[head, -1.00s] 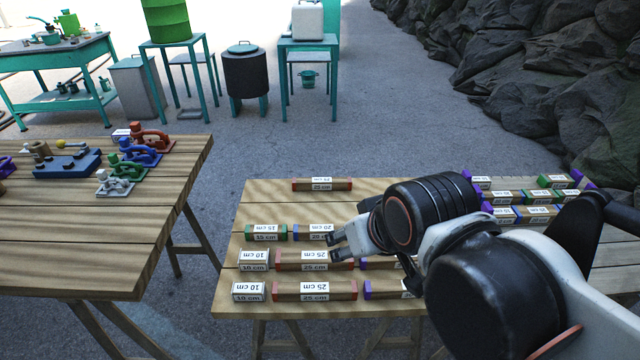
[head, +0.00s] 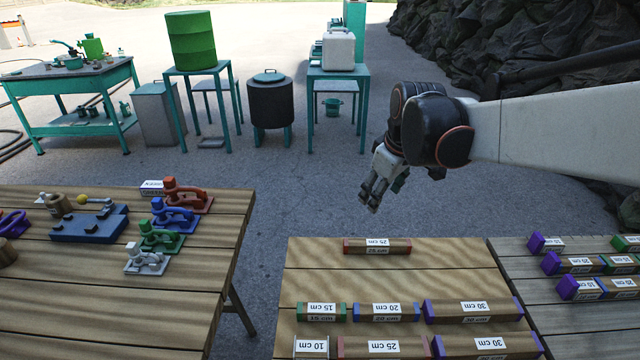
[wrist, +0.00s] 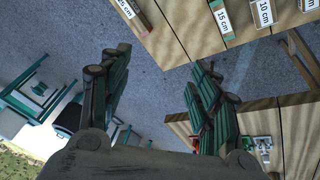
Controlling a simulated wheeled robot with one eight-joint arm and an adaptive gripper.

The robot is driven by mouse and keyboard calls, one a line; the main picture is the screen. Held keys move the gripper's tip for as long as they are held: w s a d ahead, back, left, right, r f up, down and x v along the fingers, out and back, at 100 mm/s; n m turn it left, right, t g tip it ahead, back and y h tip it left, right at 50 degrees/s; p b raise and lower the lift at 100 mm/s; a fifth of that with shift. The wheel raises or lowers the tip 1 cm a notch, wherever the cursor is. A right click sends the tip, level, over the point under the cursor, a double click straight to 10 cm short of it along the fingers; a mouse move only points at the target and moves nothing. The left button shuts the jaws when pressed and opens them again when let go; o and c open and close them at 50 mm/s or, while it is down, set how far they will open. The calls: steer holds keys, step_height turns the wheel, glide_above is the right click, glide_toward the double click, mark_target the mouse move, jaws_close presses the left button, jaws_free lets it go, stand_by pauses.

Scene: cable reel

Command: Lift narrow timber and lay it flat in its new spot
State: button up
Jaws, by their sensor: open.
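Narrow timbers with coloured ends and length labels lie flat on the wooden table (head: 330,276). A red-ended 25 cm timber (head: 377,246) lies alone near its far edge; it also shows at the top of the wrist view (wrist: 135,17). Nearer rows hold a green-ended 15 cm timber (head: 321,312), a blue-ended 20 cm one (head: 386,312), a purple-ended 30 cm one (head: 473,310), and a front row partly cut off. I cannot tell which timber is the task's. My gripper (head: 371,203) is open and empty, raised beyond the far edge, and its spread fingers show in the wrist view (wrist: 160,65).
A side table (head: 515,285) adjoining on the right holds several purple- and green-ended timbers. A left table (head: 100,325) carries clamps and a blue block (head: 88,225). Green-legged stands and a black drum (head: 271,100) stand behind. Bare table lies around the lone timber.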

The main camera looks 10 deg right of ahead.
steer(key=w+d+f+n+g, duration=0.1)
steer(key=w+d+f+n, duration=0.25)
steer(key=w, duration=0.45)
steer(key=n+g+y+p, duration=0.1)
steer(key=n+g+p, duration=0.2)
steer(key=n, duration=0.3)
glide_above(378, 242)
step_height(378, 242, down, 22)
steer(key=f+b, duration=0.1)
steer(key=f, duration=0.2)
steer(key=f+b, duration=0.1)
steer(key=f, duration=0.5)
steer(key=shift+s+f+b, duration=0.3)
steer(key=shift+f+b, duration=0.1)
steer(key=f+b, duration=0.2)
steer(key=f, duration=0.1)
steer(key=f+b, duration=0.1)
steer(key=f, duration=0.1)
steer(key=shift+w+a, duration=0.1)
steer(key=shift+w, duration=0.2)
steer(key=c, duration=1.3)
